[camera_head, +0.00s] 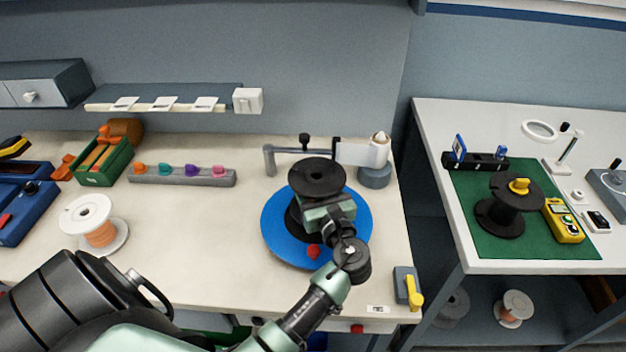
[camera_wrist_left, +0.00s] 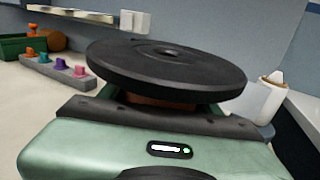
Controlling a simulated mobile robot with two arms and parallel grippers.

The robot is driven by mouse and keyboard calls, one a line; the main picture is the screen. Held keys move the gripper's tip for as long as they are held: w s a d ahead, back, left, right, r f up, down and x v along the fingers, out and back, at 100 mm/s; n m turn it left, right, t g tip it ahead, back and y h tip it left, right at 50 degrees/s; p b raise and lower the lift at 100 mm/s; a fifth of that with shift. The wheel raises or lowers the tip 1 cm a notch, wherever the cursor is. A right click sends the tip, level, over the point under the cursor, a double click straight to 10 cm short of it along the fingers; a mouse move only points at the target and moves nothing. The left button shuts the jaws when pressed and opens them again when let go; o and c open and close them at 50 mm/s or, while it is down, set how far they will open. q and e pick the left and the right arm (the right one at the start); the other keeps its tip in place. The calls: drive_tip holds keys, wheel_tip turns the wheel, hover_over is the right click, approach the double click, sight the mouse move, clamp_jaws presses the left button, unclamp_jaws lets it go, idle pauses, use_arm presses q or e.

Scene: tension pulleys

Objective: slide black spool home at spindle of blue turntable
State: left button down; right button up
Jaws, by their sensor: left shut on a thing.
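The black spool (camera_head: 317,176) is over the blue turntable (camera_head: 277,234), near its middle. My left gripper (camera_head: 322,212) is shut on the spool below its top flange. In the left wrist view the spool's top flange (camera_wrist_left: 165,68) fills the middle, with a small hole at its centre. The flange looks slightly tilted there. The spindle is hidden by the spool and gripper, so I cannot tell how far down the spool sits. A red knob (camera_head: 313,252) shows on the near part of the turntable. My right gripper is not in view.
A metal arm (camera_head: 305,150) and a white cone on a grey base (camera_head: 375,172) stand behind the turntable. A white spool (camera_head: 95,222), a rack of coloured pegs (camera_head: 180,174) and a green box (camera_head: 104,165) are to the left. A yellow-handled lever (camera_head: 412,288) is front right.

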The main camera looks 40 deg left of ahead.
use_arm(q)
drive_tip(key=shift+f, duration=0.1)
drive_tip(key=shift+f+b, duration=0.65)
drive_tip(key=shift+f, duration=0.65)
drive_tip(key=shift+f, duration=0.1)
drive_tip(key=shift+f, duration=0.35)
drive_tip(key=shift+s+f, duration=0.1)
drive_tip(key=shift+f, duration=0.15)
idle(0.4)
drive_tip(key=shift+c, duration=1.3)
unclamp_jaws()
drive_tip(key=shift+d, duration=0.1)
drive_tip(key=b+v, duration=0.2)
drive_tip(key=v, duration=0.5)
drive_tip(key=shift+s+d, duration=0.2)
drive_tip(key=shift+d, duration=0.05)
